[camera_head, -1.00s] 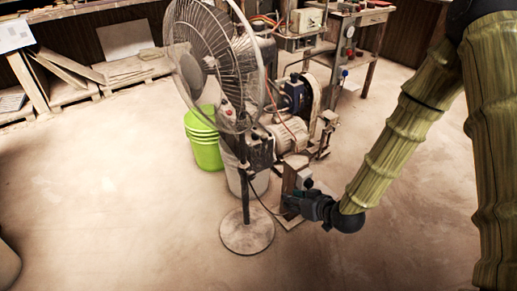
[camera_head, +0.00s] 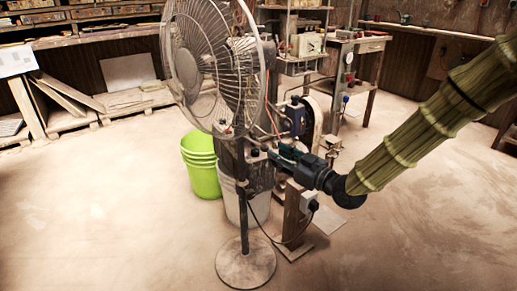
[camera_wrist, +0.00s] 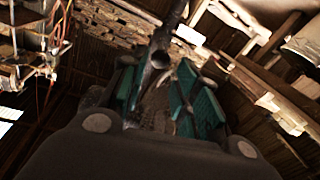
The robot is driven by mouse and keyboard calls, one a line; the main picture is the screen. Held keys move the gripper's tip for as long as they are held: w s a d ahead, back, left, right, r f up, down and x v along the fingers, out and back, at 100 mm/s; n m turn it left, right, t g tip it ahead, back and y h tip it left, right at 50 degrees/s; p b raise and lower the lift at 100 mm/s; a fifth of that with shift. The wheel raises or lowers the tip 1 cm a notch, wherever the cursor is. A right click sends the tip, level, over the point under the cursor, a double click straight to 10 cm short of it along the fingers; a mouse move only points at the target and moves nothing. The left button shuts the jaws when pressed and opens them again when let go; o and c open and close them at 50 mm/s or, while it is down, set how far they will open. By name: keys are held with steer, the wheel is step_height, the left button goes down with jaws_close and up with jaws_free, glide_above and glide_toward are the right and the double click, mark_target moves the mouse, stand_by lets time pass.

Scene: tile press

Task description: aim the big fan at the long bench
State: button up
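A dark control box (camera_head: 258,170) sits on the pole below the cage. My gripper (camera_head: 276,153) is at the right of the pole, level with the top of this box. In the wrist view, its teal-padded fingers (camera_wrist: 160,95) are apart, with a dark rod end (camera_wrist: 160,58) in line with the gap. I cannot tell whether they touch it. A long bench (camera_head: 95,38) with trays runs along the back left wall.
Green buckets (camera_head: 201,175) and a whitish bucket (camera_head: 232,203) stand behind the fan pole. A machine with a motor and wheel (camera_head: 312,118) stands behind my gripper. Another wall bench (camera_head: 425,32) is at the right. The floor at left and front right is clear.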

mark_target(258, 145)
steer(key=b+x, duration=0.2)
steer(key=x, duration=0.5)
steer(key=shift+w+a+f, duration=0.2)
steer(key=shift+w+a, duration=0.1)
steer(key=shift+w, duration=0.05)
steer(key=shift+w+a+r, duration=0.15)
steer(key=shift+w+a, duration=0.4)
jaws_close()
